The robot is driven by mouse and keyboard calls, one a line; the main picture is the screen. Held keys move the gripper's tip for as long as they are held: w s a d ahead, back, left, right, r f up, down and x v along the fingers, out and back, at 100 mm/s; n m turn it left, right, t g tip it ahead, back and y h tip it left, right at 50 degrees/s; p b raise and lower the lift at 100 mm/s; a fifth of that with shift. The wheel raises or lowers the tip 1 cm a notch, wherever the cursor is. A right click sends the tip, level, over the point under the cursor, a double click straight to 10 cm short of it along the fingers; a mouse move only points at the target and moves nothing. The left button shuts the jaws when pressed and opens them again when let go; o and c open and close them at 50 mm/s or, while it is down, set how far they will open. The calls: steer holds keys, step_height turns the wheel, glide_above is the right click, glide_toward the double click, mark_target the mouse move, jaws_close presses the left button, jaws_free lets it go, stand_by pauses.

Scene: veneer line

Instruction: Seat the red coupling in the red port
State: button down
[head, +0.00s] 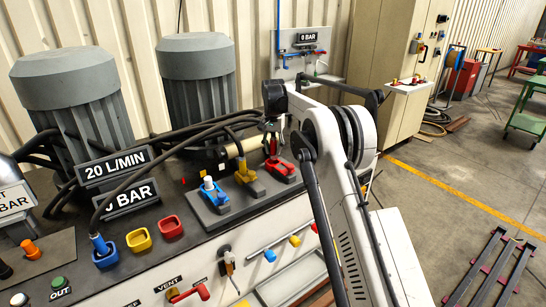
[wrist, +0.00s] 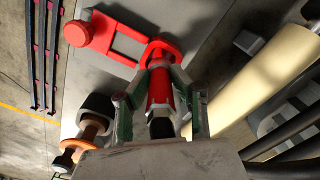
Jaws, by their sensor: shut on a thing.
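My gripper (wrist: 160,72) is shut on the red coupling (wrist: 159,88), with a green-edged finger on each side. In the head view the gripper (head: 271,146) stands above the red port (head: 284,172) at the right end of the dark plate. In the wrist view the port shows a red ring (wrist: 164,47) around the coupling's far end and a red U-shaped bar (wrist: 113,40). The coupling's end lies over or inside the ring; I cannot tell how deep. An empty red square cup (head: 170,227) sits on the bench front.
A yellow port (head: 250,184) and a blue port (head: 215,199) stand left of the red one. A beige cylinder (wrist: 270,75) lies close beside my gripper. Black hoses (head: 190,138) cross behind. A blue coupling (head: 99,244) stands in the blue cup, left of the empty yellow cup (head: 138,240).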

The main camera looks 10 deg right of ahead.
mark_target(273, 154)
steer(key=shift+f, duration=1.85)
steer(key=shift+f, duration=0.2)
steer(key=c, duration=1.8)
jaws_free()
steer(key=shift+r, duration=0.2)
